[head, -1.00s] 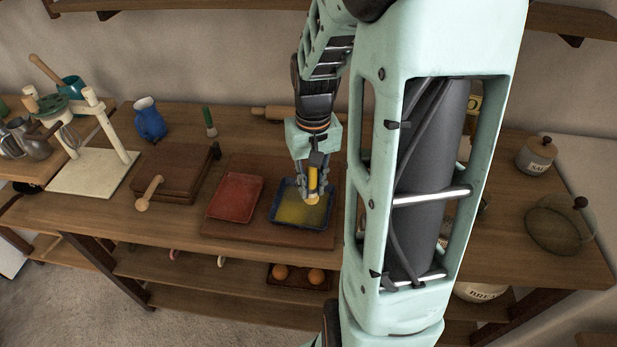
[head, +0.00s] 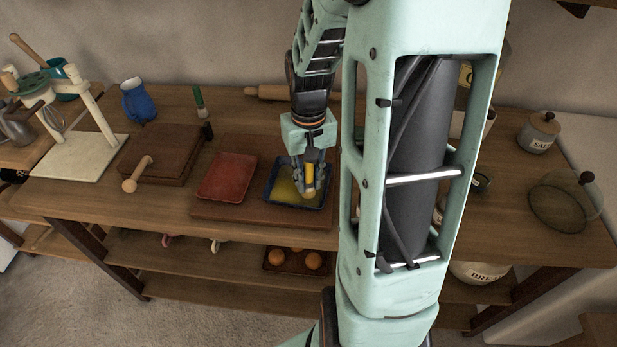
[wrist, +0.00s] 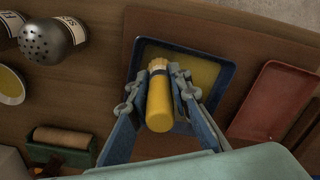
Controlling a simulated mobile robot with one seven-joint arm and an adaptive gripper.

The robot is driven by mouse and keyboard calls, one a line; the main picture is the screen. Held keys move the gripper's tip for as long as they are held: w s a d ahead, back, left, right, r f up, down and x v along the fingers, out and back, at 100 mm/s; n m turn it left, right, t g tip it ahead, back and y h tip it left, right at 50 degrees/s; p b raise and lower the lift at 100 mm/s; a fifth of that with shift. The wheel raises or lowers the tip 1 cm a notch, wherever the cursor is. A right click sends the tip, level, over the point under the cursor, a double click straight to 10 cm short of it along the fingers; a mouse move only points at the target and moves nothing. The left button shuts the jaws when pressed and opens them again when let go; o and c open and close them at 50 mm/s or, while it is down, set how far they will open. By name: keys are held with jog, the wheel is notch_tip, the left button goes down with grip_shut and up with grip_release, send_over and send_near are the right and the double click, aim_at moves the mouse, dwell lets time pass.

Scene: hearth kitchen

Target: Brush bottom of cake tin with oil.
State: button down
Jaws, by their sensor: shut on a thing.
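The cake tin (head: 271,196) is a blue rectangular tray with a yellow layer on its bottom. It stands on a brown board and also shows in the wrist view (wrist: 231,84). My gripper (head: 309,187) is over the right part of the tin. In the wrist view my gripper (wrist: 161,93) is shut on a yellow-handled brush (wrist: 159,105). The brush's far end points into the tin. Whether its tip touches the bottom is hidden.
A red rectangular tray (head: 228,176) lies left of the tin on the same board (head: 220,210). A wooden box (head: 160,150), a blue jug (head: 138,102) and a green-handled tool (head: 200,100) are farther left. Shakers (wrist: 50,42) stand near my gripper. The table's front left is clear.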

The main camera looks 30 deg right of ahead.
jog(key=shift+f+b, duration=0.8)
jog(key=shift+f, duration=0.2)
dwell(0.4)
jog(key=shift+w+d+r+p, duration=0.15)
jog(key=shift+w+d+p, duration=0.2)
jog(key=shift+w+d, duration=1.4)
jog(key=shift+w, duration=0.25)
jog(key=shift+w+d, duration=0.55)
jog(key=shift+w, duration=0.25)
jog(key=shift+s+a+f, duration=0.1)
jog(key=shift+s+a, duration=0.75)
jog(key=shift+s, duration=0.2)
jog(key=shift+s+a+f, duration=0.1)
jog(key=shift+s+a, duration=0.7)
jog(key=shift+s, duration=0.25)
jog(key=shift+s+a+r, duration=0.15)
jog(key=shift+s+a, duration=0.55)
jog(key=shift+s, duration=0.1)
jog(key=shift+w+d+p, duration=0.2)
jog(key=shift+w+d, duration=0.95)
jog(key=shift+w, duration=0.3)
jog(key=shift+w+d+p, duration=0.2)
jog(key=shift+w+d, duration=0.95)
jog(key=shift+w, duration=0.3)
